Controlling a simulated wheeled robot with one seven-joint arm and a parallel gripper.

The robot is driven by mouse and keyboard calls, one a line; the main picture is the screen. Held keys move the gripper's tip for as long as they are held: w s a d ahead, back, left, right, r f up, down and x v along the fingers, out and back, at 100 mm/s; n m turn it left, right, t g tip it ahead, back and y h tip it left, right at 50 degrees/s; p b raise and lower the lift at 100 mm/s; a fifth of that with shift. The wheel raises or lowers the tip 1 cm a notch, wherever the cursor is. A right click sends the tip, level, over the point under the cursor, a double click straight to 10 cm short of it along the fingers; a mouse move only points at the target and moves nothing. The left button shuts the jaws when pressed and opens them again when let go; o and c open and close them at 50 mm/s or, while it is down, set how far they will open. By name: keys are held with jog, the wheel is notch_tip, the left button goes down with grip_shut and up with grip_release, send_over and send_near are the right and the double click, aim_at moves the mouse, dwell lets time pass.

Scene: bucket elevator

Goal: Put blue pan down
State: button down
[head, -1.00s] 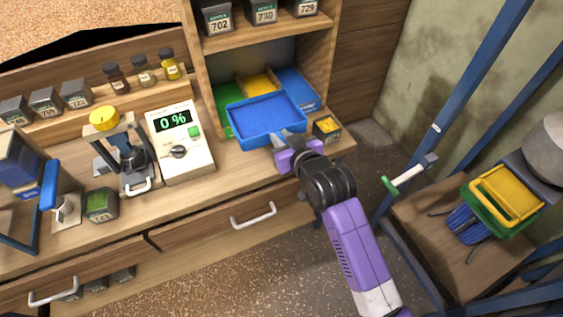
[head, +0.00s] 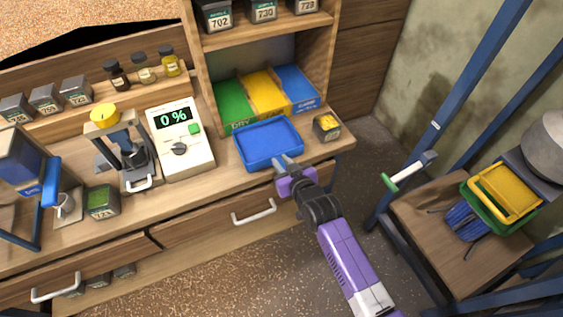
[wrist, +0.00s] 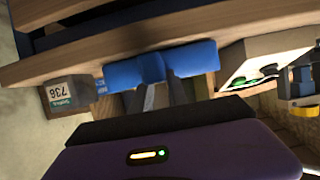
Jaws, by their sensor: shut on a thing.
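The blue pan (head: 268,146) is a shallow rectangular tray. It is level over the bench top near the front edge, in front of the sorting bins; I cannot tell for sure whether its base touches the wood. Its inside looks plain blue. My gripper (head: 284,163) is shut on the pan's near side. In the wrist view my gripper's fingers (wrist: 160,88) meet the blue pan (wrist: 192,58) at its handle, and the rest of the pan is mostly hidden.
Green (head: 232,103), yellow (head: 266,93) and blue (head: 297,88) bins stand behind the pan in the shelf. A small box with yellow contents (head: 327,127) is close on the right. A meter reading 0 % (head: 180,140) is on the left. The drawer handle (head: 254,212) is below.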

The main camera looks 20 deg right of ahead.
jog(key=shift+w+r, duration=0.1)
jog(key=c, duration=1.3)
grip_release()
jog(key=shift+f, duration=0.2)
jog(key=shift+s, duration=0.2)
jog(key=v, duration=1.2)
jog(key=shift+b, duration=0.45)
jog(key=shift+r, duration=0.1)
